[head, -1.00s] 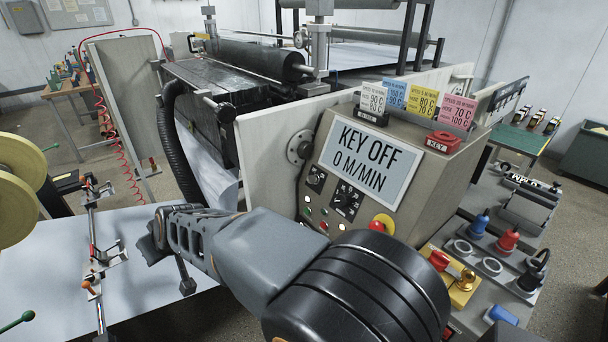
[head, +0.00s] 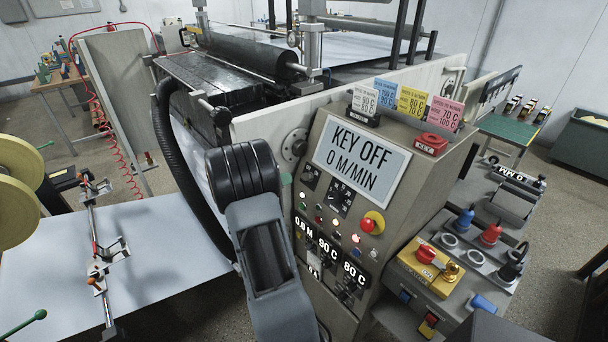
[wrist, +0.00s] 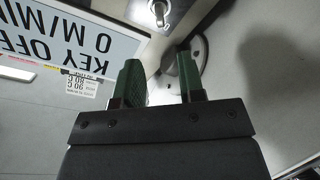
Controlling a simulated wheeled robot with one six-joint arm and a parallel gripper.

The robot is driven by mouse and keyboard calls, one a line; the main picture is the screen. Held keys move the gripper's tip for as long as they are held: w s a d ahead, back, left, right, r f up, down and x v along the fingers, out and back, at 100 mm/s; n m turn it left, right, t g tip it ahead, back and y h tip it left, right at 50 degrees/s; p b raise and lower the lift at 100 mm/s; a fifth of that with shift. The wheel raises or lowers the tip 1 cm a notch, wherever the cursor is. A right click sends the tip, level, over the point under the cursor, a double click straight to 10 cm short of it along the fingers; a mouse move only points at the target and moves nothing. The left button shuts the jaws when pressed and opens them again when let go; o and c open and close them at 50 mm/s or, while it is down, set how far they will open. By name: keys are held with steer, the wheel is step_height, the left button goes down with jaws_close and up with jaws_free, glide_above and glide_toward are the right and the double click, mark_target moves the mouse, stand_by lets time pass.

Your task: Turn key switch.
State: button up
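The console panel (head: 330,225) has a sign (head: 362,157) reading KEY OFF, 0 M/MIN. Below the sign's left end is a small dark-faced switch (head: 310,177), probably the key switch. In the wrist view the sign (wrist: 60,40) is upside down, and the switch (wrist: 158,12) shows a bright metal stem at the top edge. My gripper (wrist: 160,62) has two green-padded fingers apart with nothing between them. The switch lies beyond the fingertips and apart from them.
A round hub (head: 294,145) on the side frame lies left of the panel, close beyond the fingers in the wrist view (wrist: 195,68). A dial (head: 341,198), a red-yellow emergency button (head: 372,222) and a red KEY box (head: 432,143) are nearby. A yellow box (head: 418,277) stands lower right.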

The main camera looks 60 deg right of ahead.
mark_target(304, 175)
steer(key=p+x, duration=0.1)
steer(key=x, duration=1)
steer(key=shift+w, duration=0.1)
jaws_close()
